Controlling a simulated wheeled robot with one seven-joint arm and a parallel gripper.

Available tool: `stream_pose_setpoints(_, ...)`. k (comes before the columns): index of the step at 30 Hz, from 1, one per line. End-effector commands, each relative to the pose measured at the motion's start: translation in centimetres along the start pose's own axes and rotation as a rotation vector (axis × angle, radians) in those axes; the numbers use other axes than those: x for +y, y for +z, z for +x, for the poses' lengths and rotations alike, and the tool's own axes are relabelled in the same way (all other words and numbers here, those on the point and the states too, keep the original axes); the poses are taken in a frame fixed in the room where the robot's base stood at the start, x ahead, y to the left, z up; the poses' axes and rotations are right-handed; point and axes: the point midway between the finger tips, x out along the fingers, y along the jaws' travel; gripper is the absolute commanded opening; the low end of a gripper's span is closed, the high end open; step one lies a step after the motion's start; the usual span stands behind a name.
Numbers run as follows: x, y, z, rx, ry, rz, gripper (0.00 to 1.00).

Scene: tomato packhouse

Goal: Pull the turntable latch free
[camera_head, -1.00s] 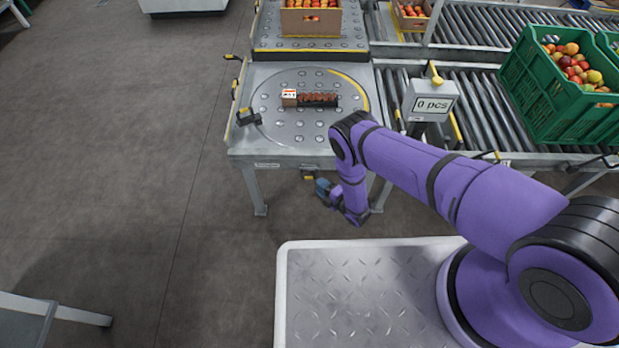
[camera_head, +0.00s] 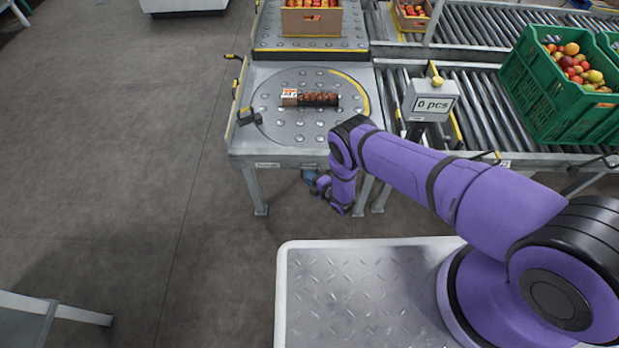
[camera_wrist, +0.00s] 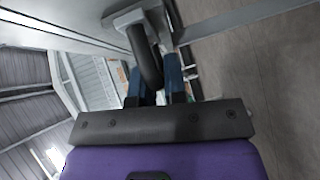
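The turntable (camera_head: 290,130) is a round studded plate with a yellow arc, set in a metal table. A small box with a row of dark red items (camera_head: 290,97) lies on it. My gripper (camera_head: 309,175) is low at the table's front edge, under the rim. In the wrist view a dark curved handle (camera_wrist: 146,55), apparently the latch, hangs from a pale bracket (camera_wrist: 128,18). Its lower end reaches between the two blue fingers of my gripper (camera_wrist: 158,85). I cannot tell whether the fingers press on it. In the head view the handle is hidden by my gripper.
A black handle (camera_head: 249,118) sticks out at the table's left corner. A counter display (camera_head: 431,102) stands right of the turntable, before roller conveyors (camera_head: 487,105) and a green fruit crate (camera_head: 545,110). Table legs (camera_head: 256,192) stand near my gripper.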

Motion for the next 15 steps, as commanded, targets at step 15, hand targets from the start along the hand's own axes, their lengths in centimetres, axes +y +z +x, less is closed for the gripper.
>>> stream_pose_setpoints(15, -0.9, -3.0, -3.0, 0.000, -0.002, 0.002, 0.00)
